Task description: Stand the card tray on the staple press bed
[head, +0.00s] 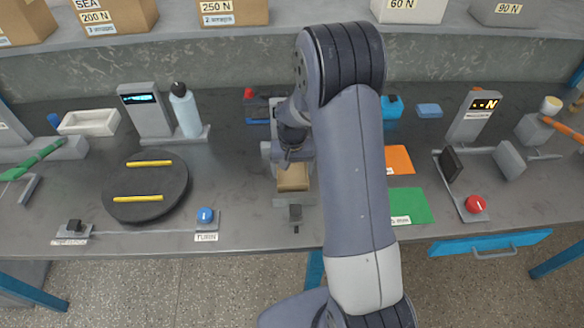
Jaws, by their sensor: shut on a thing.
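A tan, box-like piece (293,178), which I take to be the card tray, shows just below my gripper (291,157), over the middle of the bench. My gripper is shut on it, pointing down, but the fingertips are mostly hidden. Grey parts beside and behind the gripper look like the staple press (267,156); my arm covers much of it. I cannot tell whether the tan piece touches the press bed.
A dark turntable (177,200) with yellow strips and a bottle (185,108) stand left. Orange (399,160) and green (409,206) sheets lie right of my arm, near a clamp-like fixture with a red button (476,204). Cartons (112,14) line the back shelf.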

